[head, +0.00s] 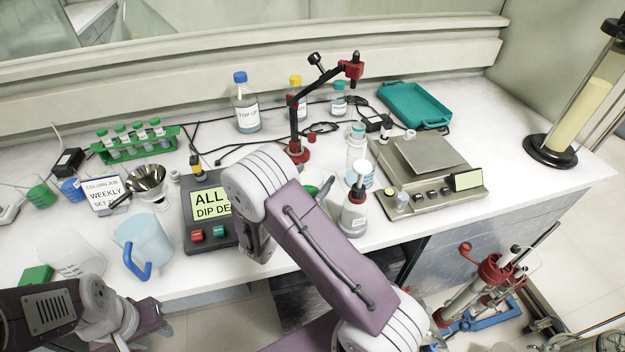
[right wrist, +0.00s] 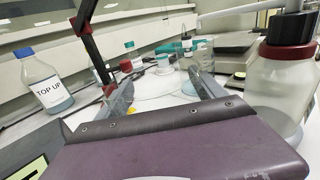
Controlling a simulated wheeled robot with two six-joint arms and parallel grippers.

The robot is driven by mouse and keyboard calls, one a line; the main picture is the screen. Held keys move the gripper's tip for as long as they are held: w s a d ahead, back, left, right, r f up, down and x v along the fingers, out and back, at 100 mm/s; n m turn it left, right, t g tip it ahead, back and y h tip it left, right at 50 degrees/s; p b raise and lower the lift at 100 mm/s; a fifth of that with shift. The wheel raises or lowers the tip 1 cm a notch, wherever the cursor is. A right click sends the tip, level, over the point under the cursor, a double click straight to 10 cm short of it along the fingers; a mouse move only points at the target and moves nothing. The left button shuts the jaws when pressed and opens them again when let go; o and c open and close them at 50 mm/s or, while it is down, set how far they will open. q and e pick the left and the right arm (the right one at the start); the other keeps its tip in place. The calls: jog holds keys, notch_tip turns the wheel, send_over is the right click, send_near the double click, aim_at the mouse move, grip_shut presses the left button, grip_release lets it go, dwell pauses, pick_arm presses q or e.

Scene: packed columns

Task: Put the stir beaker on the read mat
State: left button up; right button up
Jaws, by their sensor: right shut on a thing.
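My right gripper (head: 322,188) reaches over the middle of the bench, mostly hidden behind its own arm in the head view. I cannot pick out the read mat with certainty. My left gripper (head: 150,325) is low at the front left, away from the bench items, its fingers unclear.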

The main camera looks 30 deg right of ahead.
jog(key=shift+f, duration=0.35)
jog(key=shift+a, duration=0.1)
jog(key=shift+f, duration=0.15)
jog(key=o, duration=1.8)
jog(key=shift+o, duration=0.2)
jog(key=shift+r, duration=0.35)
jog(key=b+v, duration=0.1)
jog(key=v, duration=1.1)
jog(key=shift+s+f+b, duration=0.1)
jog(key=shift+f+b, duration=0.1)
jog(key=shift+b, duration=0.1)
